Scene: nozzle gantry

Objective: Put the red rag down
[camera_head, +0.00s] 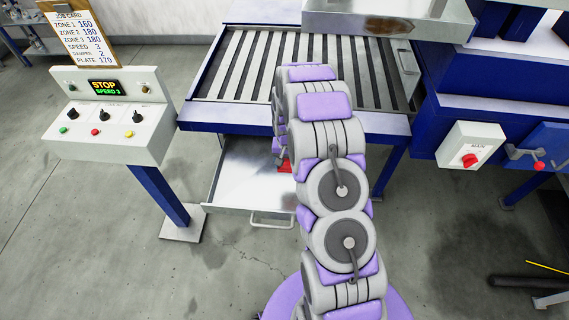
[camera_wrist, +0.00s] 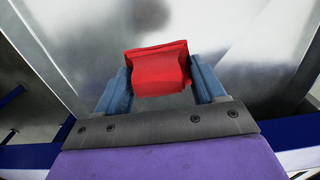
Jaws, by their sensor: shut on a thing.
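The red rag (camera_wrist: 158,72) is held between the two blue fingers of my gripper (camera_wrist: 160,88) in the wrist view. My gripper is shut on it. Behind the rag is the bare metal floor of an open drawer (camera_wrist: 245,60). In the head view, a small patch of the red rag (camera_head: 285,166) shows over the open drawer (camera_head: 238,176), beside my arm. My arm hides most of the rag and the gripper there. I cannot tell whether the rag touches the drawer floor.
A slatted conveyor (camera_head: 230,75) with a blue frame stands above the drawer. A control box (camera_head: 110,115) with a STOP display is on the left, with a job card (camera_head: 78,35) above it. A red-knobbed switch box (camera_head: 468,147) is on the right.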

